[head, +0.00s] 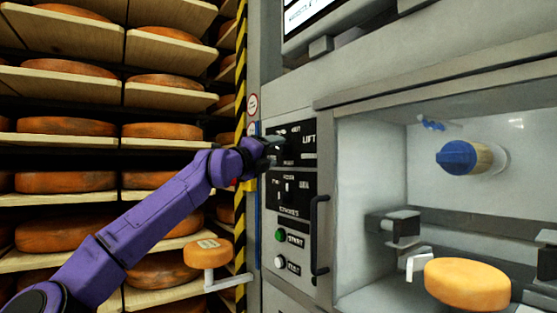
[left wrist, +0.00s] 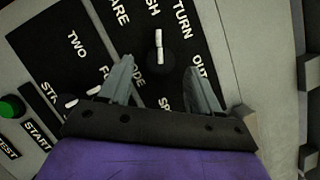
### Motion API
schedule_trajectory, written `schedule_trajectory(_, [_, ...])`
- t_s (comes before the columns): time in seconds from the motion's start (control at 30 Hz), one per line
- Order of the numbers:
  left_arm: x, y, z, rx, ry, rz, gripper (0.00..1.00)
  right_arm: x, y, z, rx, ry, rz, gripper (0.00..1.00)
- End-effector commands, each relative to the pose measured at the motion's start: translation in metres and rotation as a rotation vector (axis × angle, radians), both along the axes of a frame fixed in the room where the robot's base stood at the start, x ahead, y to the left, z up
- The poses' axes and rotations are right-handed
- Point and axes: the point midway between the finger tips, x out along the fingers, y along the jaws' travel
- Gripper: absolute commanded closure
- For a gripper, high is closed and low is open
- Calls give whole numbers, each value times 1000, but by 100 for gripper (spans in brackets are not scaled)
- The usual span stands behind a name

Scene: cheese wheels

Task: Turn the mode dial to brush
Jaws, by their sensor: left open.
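The mode dial (left wrist: 160,50) is a dark round knob with a white pointer line on a black label plate (left wrist: 125,30). In the left wrist view the line runs nearly up and down, its upper end near a cut-off label ending in "SH" and the word "TURN". I cannot tell which end marks the setting. My left gripper (left wrist: 160,67) is open, its two grey fingers apart at either side of the dial's lower part. Contact cannot be told. In the head view my left gripper (head: 272,144) is at the upper control panel (head: 293,148) and hides the dial.
Below are a second switch panel (head: 291,192), a green START button (head: 280,236) and a white button (head: 279,262). A black handle (head: 319,235) stands out to the right. The chamber holds a cheese wheel (head: 467,285) and a blue brush (head: 460,157). Cheese shelves (head: 75,85) fill the left.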

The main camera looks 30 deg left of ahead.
Motion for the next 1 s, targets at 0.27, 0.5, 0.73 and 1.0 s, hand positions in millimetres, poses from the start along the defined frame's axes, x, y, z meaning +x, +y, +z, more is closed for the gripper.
schedule_trajectory(0.27, [-58,4,-16,-2,-2,-1,37,0,0,-37,0,0,0,100])
schedule_trajectory(0.5, [-68,5,-15,-1,0,1,37,0,0,-37,0,0,0,100])
schedule_trajectory(0.73, [-67,5,-15,-1,0,1,37,0,0,-37,0,0,0,100])
schedule_trajectory(1.0, [-67,4,-15,-2,-1,-1,37,0,0,-37,0,0,0,100])
